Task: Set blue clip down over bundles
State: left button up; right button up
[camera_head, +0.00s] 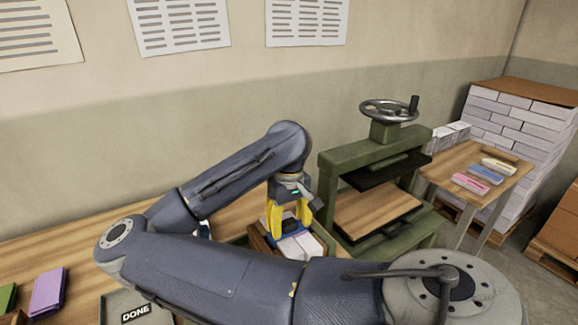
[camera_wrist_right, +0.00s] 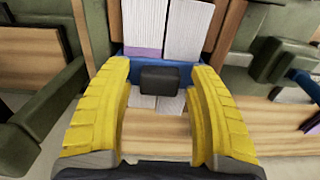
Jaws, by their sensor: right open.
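The blue clip (camera_wrist_right: 188,74) lies across the ends of the pale paper bundles (camera_wrist_right: 188,28) in the right wrist view. Its dark block-like grip (camera_wrist_right: 160,80) stands between my yellow fingers. My right gripper (camera_wrist_right: 158,70) is open around that grip, with a finger on each side and gaps to it. In the head view my right gripper (camera_head: 288,226) points down over the white bundles (camera_head: 300,245) in the wooden tray at the middle of the table. My arm hides part of that tray. My left gripper is not in view.
A green press (camera_head: 345,158) with a handwheel stands just right of the bundles. A tray marked DONE (camera_head: 135,314) and a purple bundle (camera_head: 48,290) are at the front left. A side table (camera_head: 470,150) holds pink, blue and cream items.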

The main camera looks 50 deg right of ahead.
notch_tip(320, 180, up, 13)
dwell(0.6)
dwell(0.3)
